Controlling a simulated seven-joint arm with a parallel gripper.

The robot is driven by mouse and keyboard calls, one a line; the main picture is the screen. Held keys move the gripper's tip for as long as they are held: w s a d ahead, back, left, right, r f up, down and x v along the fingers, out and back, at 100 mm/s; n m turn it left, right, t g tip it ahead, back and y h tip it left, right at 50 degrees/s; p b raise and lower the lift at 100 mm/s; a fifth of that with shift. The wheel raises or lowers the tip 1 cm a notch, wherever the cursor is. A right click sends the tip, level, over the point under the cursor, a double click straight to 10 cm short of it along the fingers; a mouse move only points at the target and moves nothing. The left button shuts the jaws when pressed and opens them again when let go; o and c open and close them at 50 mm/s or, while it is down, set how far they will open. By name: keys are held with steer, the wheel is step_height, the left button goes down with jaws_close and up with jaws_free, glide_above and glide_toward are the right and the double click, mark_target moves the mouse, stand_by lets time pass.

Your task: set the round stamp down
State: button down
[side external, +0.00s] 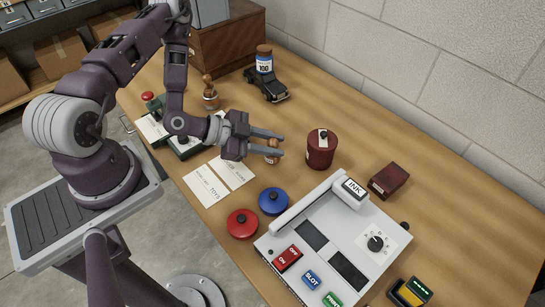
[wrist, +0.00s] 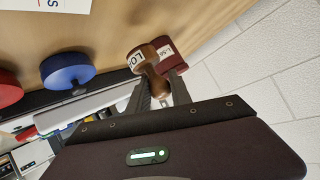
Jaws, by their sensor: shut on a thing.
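The round stamp, brown and wooden with a white label, is between the fingers of my gripper (side external: 280,144). The stamp (side external: 272,156) is partly covered by the fingers in the side external view. In the wrist view my gripper (wrist: 160,92) is shut on the narrow part of the stamp (wrist: 155,84), and its label starts with "LO". I cannot tell whether its base touches the table (side external: 432,192). A similar wooden stamp (side external: 210,98) stands farther back, left of the toy car.
A dark red canister (side external: 321,152) stands just right of the gripper. Blue (side external: 272,202) and red (side external: 242,224) round pads, paper cards (side external: 208,187) and a grey device (side external: 345,285) lie in front. A black toy car (side external: 267,86) is behind. Bare wood lies between car and canister.

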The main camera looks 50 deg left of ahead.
mark_target(273, 157)
step_height(273, 157, down, 5)
steer(key=shift+r, duration=0.15)
steer(key=c, duration=1.2)
jaws_free()
steer(key=shift+o, duration=0.2)
